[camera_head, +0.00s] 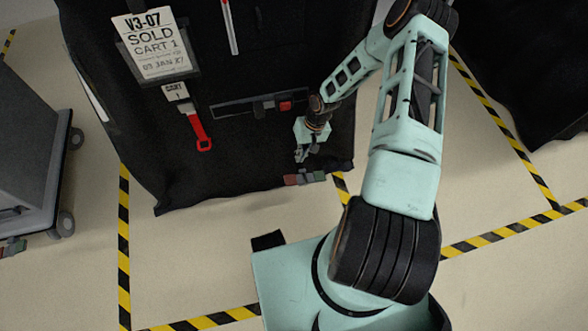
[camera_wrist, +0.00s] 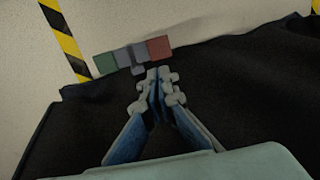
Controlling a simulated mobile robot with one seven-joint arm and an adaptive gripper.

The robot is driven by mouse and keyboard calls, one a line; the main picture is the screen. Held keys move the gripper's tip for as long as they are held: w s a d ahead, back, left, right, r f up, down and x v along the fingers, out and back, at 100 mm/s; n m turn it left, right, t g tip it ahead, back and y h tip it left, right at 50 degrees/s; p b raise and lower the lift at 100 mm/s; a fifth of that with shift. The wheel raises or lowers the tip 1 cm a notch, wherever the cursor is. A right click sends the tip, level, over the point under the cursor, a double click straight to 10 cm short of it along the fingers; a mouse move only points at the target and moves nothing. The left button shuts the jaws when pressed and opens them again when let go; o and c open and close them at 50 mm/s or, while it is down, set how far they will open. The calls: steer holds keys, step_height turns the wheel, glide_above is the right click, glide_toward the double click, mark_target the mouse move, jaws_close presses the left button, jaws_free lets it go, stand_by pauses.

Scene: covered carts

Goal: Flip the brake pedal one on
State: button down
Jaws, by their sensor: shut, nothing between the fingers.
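The brake pedal (camera_head: 305,178) sticks out at the bottom edge of the black covered cart, with a red end, a grey middle and a green end. It also shows in the wrist view (camera_wrist: 123,56), green at left and red at right, with a small grey piece at its middle. My gripper (camera_head: 301,156) is just above the pedal, pointing down in front of the cover. In the wrist view its blue fingers (camera_wrist: 157,78) are shut and empty, their tips close to the grey and red parts. I cannot tell whether they touch.
A grey cart (camera_head: 30,160) stands at left, another black-covered cart (camera_head: 530,70) at right. Striped tape marks the pale floor.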

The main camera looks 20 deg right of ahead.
mark_target(287, 179)
steer(key=b+x, duration=0.4)
steer(key=x, duration=0.9)
steer(key=shift+a+f, duration=0.1)
steer(key=shift+f, duration=0.25)
steer(key=shift+a+f+h, duration=0.25)
steer(key=shift+a+h, duration=0.1)
steer(key=shift+h, duration=0.35)
steer(key=shift+a+f, duration=0.1)
steer(key=shift+a+f+h+b, duration=0.3)
steer(key=shift+f+h+b, duration=0.15)
steer(key=shift+h, duration=0.35)
steer(key=shift+a+f+b, duration=0.3)
steer(key=shift+f+b, duration=0.4)
steer(key=shift+b, duration=0.25)
step_height(287, 179, up, 12)
steer(key=shift+a, duration=0.2)
